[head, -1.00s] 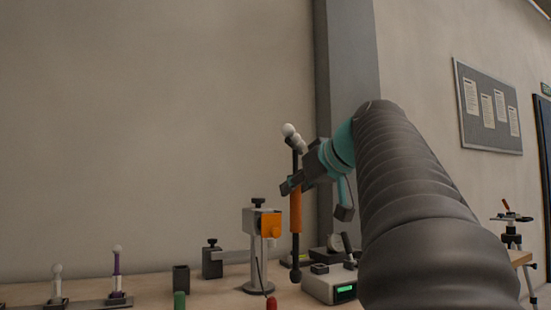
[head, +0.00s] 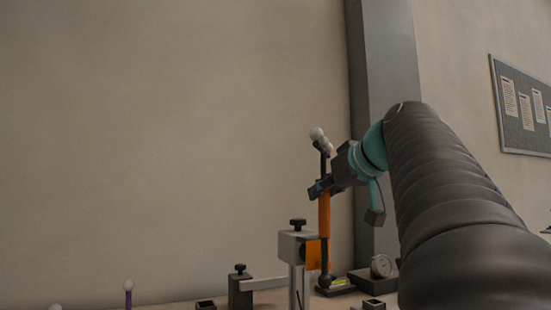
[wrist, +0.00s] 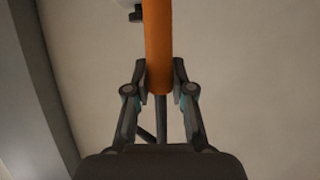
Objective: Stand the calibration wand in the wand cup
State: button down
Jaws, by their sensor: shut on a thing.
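The calibration wand (head: 324,218) is upright, with an orange grip, white balls at its top and a dark round lower end. My gripper (head: 321,188) is shut on it around the upper part of the orange grip. In the wrist view the orange grip (wrist: 158,45) passes between the fingers. The wand's lower end shows near the bench items behind the clamp stand; whether it touches anything I cannot tell.
A grey clamp stand (head: 297,245) with an orange block stands just left of the wand. A dark post with a bar (head: 240,287) is further left. A dial gauge (head: 381,266) stands at right. Two ball-topped rods (head: 128,287) show at lower left.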

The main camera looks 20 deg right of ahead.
aim_at(321, 142)
jog(key=r, duration=0.1)
jog(key=r+p, duration=0.1)
jog(key=r, duration=0.1)
jog(key=r+p, duration=0.1)
jog(key=shift+s+d+r, duration=0.1)
jog(key=shift+d+r, duration=0.15)
jog(key=shift+r, duration=0.05)
jog(key=shift+f, duration=0.15)
